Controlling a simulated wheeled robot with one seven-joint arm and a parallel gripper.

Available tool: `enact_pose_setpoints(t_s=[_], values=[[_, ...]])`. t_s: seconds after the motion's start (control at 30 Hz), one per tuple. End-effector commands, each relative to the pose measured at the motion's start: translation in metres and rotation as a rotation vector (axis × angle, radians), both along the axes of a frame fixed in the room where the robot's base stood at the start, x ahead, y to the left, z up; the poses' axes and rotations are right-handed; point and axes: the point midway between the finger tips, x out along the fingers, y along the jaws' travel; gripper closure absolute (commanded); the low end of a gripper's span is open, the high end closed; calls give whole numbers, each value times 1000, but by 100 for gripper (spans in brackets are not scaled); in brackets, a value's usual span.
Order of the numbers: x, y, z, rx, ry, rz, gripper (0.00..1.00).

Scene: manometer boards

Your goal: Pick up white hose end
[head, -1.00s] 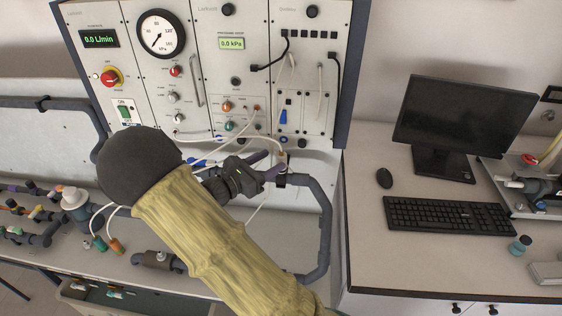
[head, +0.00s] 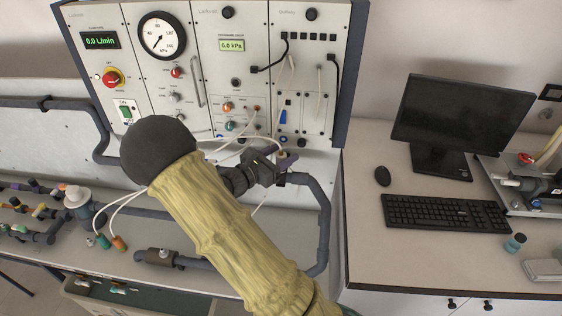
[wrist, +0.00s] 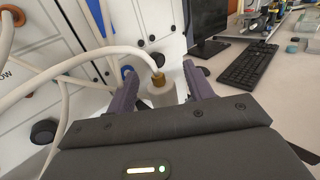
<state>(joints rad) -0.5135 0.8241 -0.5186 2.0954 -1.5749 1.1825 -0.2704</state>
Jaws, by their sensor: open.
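The white hose (wrist: 85,62) curves in from the left in the wrist view. My gripper (wrist: 160,76) is open, with one purple-grey finger on each side of that piece. Whether either finger touches it I cannot tell. In the head view my gripper (head: 276,163) is at the lower right of the instrument panel, by a pipe, and the white hose (head: 238,137) runs to it. My arm and gripper hide much of the hose end there.
The instrument panel (head: 205,65) stands behind, with other hoses hanging on it. A dark pipe (head: 322,225) bends down right of my gripper. Two more white hoses with green and orange ends (head: 118,242) lie left. A monitor (head: 463,105) and keyboard (head: 446,213) are on the right desk.

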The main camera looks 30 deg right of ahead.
Motion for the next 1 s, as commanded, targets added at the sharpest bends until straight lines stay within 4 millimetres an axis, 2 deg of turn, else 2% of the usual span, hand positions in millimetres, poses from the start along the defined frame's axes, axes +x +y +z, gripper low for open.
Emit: enact_pose_setpoints(t_s=[0.1,0.13,0.3,0.4,0.73,0.87,1.0], values=[[0,0,0,0,0,0,48],[0,0,0,0,0,0,52],[0,0,0,0,0,0,85],[0,0,0,0,0,0,100],[0,0,5,1,-2,0,100],[0,0,17,1,-5,0,100],[0,1,40,2,-8,1,100]])
